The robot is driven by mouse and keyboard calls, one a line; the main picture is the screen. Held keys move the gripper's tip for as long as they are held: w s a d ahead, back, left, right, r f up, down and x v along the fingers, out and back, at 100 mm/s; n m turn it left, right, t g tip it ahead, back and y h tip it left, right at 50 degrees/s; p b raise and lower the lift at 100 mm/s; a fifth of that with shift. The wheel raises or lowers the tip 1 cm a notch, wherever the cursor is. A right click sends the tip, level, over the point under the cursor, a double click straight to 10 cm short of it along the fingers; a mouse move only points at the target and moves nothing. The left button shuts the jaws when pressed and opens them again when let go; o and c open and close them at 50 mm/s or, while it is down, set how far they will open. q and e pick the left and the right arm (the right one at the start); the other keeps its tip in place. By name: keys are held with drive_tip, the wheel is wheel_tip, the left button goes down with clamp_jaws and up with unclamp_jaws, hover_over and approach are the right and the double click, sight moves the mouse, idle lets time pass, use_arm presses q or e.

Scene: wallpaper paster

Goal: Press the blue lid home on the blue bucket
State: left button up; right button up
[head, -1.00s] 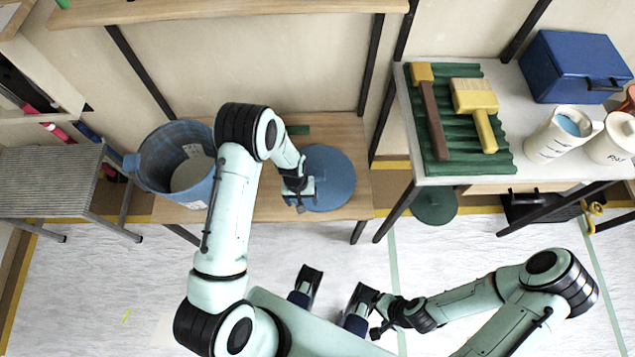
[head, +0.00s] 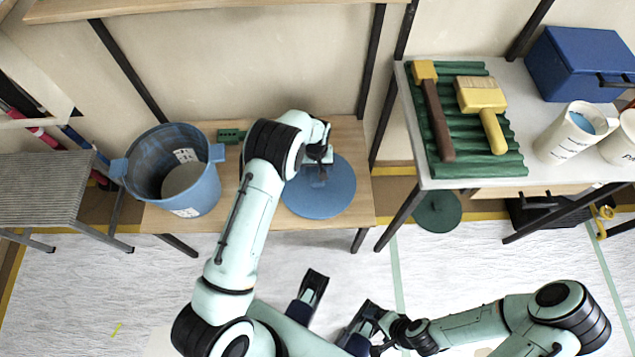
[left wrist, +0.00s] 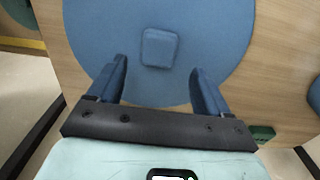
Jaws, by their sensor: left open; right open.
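The blue bucket (head: 178,170) stands upright and open-topped at the left of the wooden bench. The blue lid (head: 335,195) lies flat on the bench, to the right of the bucket and apart from it. In the left wrist view the lid (left wrist: 100,35) shows a square knob (left wrist: 160,47) on top. My left gripper (head: 322,165) is over the lid. Its open fingers (left wrist: 158,68) are on either side of the knob's near end, with gaps; its height above the lid cannot be told. My right gripper (head: 366,324) is open and empty near the bottom, far from lid and bucket.
A green block (head: 231,136) lies on the bench (head: 255,218) behind my left arm. A grey table (head: 545,160) at the right holds brushes on a green ribbed mat, a blue box (head: 578,65) and white jugs. A ridged stool (head: 40,185) stands left. The floor in front is clear.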

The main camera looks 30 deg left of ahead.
sight(317, 181)
use_arm(q)
drive_tip(key=f, duration=0.5)
drive_tip(key=shift+s+d+b, duration=0.2)
drive_tip(key=shift+d+b, duration=0.15)
drive_tip(key=shift+b, duration=0.05)
drive_tip(key=c, duration=1.2)
drive_tip(key=shift+r, duration=0.1)
